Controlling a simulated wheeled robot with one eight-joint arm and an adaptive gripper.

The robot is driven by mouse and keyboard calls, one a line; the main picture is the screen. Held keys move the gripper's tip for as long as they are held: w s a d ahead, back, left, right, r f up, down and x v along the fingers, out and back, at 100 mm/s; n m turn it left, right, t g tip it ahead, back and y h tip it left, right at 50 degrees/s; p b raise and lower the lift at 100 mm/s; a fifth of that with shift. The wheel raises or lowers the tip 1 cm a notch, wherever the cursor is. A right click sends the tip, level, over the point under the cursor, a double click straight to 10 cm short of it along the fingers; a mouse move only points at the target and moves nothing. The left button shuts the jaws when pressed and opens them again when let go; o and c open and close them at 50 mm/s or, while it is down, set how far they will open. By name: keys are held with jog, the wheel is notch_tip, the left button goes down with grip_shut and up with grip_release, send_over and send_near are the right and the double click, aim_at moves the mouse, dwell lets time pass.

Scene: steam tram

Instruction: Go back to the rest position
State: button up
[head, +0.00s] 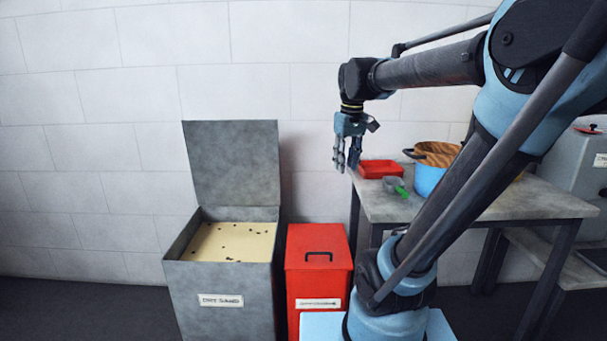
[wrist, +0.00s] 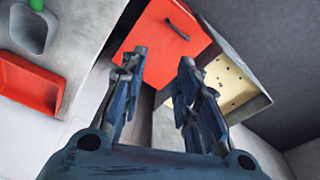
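My gripper (head: 346,164) hangs pointing down beside the left edge of the table, above the floor gap near the red lidded box. In the wrist view my gripper (wrist: 163,75) has its two fingers apart with nothing between them. My arm reaches up from the base at the right and bends over to the left.
A grey sand bin (head: 220,285) stands open at the left, beside a shut red box (head: 319,262). The table (head: 475,205) carries a red tray (head: 380,169), a grey scoop (head: 393,184) with a green handle and a blue pot (head: 428,180). A grey cabinet (head: 575,160) stands right.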

jog(key=s+d+f+m, duration=0.2)
jog(key=s+d+f, duration=0.1)
jog(key=s+f, duration=0.5)
jog(key=s+d+f+m, duration=0.2)
jog(key=s+f, duration=0.6)
jog(key=f, duration=0.4)
jog(key=shift+d+f+m+t, duration=0.15)
jog(key=shift+d+m+t, duration=0.25)
jog(key=shift+d, duration=0.15)
jog(key=shift+w+f, duration=0.2)
jog(key=shift+w, duration=0.25)
